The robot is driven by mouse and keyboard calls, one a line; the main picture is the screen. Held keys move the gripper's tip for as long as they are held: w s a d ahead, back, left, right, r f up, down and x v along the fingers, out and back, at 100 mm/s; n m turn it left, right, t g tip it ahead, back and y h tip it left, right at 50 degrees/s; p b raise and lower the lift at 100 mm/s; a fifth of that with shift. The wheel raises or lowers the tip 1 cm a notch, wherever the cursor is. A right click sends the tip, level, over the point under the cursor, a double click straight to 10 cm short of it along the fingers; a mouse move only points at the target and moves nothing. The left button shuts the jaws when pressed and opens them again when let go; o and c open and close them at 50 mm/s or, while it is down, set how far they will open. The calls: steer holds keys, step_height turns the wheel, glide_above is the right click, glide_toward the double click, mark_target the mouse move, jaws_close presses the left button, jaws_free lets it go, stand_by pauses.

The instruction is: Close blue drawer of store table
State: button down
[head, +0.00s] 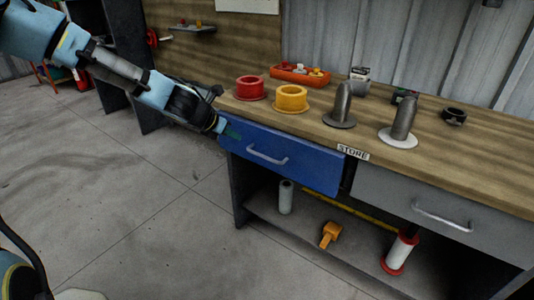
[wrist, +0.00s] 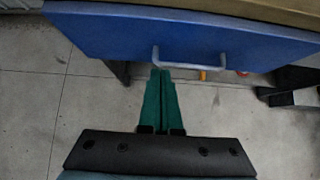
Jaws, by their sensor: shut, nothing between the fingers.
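The blue drawer (head: 285,164) is at the left of the store table (head: 460,185). Its front stands out somewhat from the table, with a dark gap at its right edge, so it looks partly open. Its pale bar handle (head: 267,156) is on the front. My gripper (head: 234,133) is by the left end of the drawer front, its green fingers shut and empty. In the wrist view, the fingertips (wrist: 160,72) lie just below the left end of the handle (wrist: 188,66) and the blue front (wrist: 110,35). I cannot tell whether they touch the drawer.
A grey drawer (head: 440,212) is to the right. Red (head: 249,86) and yellow (head: 291,97) spools, an orange tray (head: 300,75) and metal posts stand on the tabletop. A lower shelf (head: 290,227) holds several items. The floor in front is clear.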

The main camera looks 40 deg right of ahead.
steer(key=p, duration=0.1)
glide_toward(255, 146)
steer(key=x, duration=0.5)
steer(key=shift+d+f, duration=0.25)
steer(key=shift+f, duration=0.1)
steer(key=shift+d, duration=0.1)
